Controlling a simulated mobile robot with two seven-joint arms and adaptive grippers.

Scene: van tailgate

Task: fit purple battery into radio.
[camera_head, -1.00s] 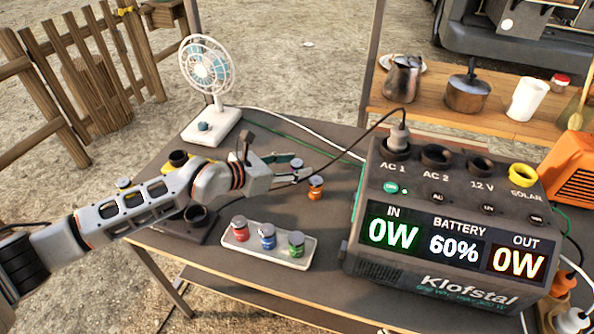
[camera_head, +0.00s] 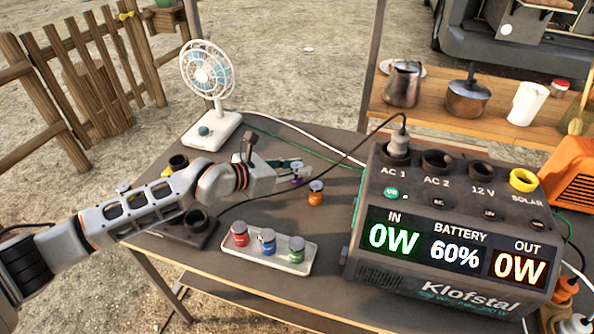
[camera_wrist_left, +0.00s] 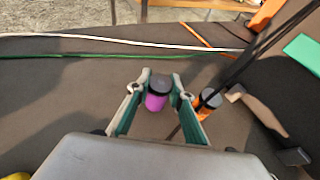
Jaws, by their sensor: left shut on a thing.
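The purple battery (camera_wrist_left: 157,97) has a dark cap and sits between the fingertips of my left gripper (camera_wrist_left: 160,88) in the wrist view. The gripper is shut on it. In the head view my left gripper (camera_head: 294,173) is over the table behind the battery tray, with a little purple of the battery (camera_head: 297,181) showing below the fingertips. I cannot tell whether the battery touches the table. An orange slatted box (camera_head: 574,160) at the right edge is partly hidden by the power station; I cannot tell whether it is the radio. My right gripper is not in view.
An orange battery (camera_head: 316,193) stands close right of my left gripper. A white tray (camera_head: 270,262) holds red, blue and green batteries. The power station (camera_head: 440,215) fills the right, with a black cable trailing left. A fan (camera_head: 210,95) stands at the back left.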

